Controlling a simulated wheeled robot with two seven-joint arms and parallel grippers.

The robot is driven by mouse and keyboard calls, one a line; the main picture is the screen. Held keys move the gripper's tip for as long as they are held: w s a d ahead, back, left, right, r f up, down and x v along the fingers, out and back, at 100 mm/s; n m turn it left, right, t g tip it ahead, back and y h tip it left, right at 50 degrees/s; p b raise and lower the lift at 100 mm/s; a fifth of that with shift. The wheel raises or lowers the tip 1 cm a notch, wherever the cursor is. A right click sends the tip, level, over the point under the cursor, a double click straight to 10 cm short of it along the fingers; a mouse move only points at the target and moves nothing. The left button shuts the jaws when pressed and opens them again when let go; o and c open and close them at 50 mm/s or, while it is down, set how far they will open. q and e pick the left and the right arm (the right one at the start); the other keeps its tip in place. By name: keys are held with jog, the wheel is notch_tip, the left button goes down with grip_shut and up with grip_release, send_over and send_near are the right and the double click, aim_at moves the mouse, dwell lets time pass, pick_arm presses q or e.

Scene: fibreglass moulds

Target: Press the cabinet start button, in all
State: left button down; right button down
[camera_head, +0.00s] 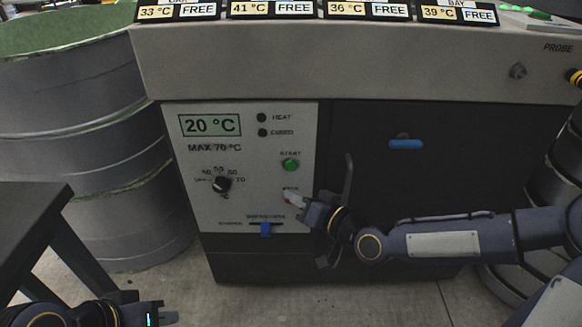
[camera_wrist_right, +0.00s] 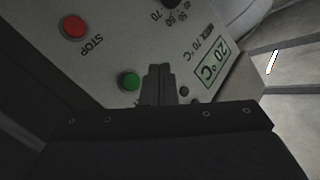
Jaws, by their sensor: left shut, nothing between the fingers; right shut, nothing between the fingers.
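The cabinet's control panel (camera_head: 250,140) faces me, with a green START button (camera_head: 290,164) at its right side. The button also shows in the right wrist view (camera_wrist_right: 129,81), beside the fingertips and not covered by them. My right gripper (camera_head: 291,197) is shut and empty, its tip in front of the STOP button area below START in the head view. The red STOP button (camera_wrist_right: 73,27) is clear in the wrist view. I cannot tell whether the fingers touch the panel. My left gripper (camera_head: 162,314) is shut and empty, low at the left, away from the panel.
The display (camera_head: 210,125) reads 20 °C, and the HEAT lamp (camera_head: 262,117) is dark. A black dial (camera_head: 222,184) and a blue slider (camera_head: 265,229) sit on the panel. Drums (camera_head: 75,110) and a dark table (camera_head: 30,210) stand left. A blue-handled door (camera_head: 406,144) is right.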

aim_at(285, 168)
jog(key=shift+w, duration=3.3)
jog(key=shift+w, duration=0.45)
jog(key=shift+w+b, duration=0.3)
jog(key=shift+w, duration=0.1)
jog(key=shift+s, duration=0.85)
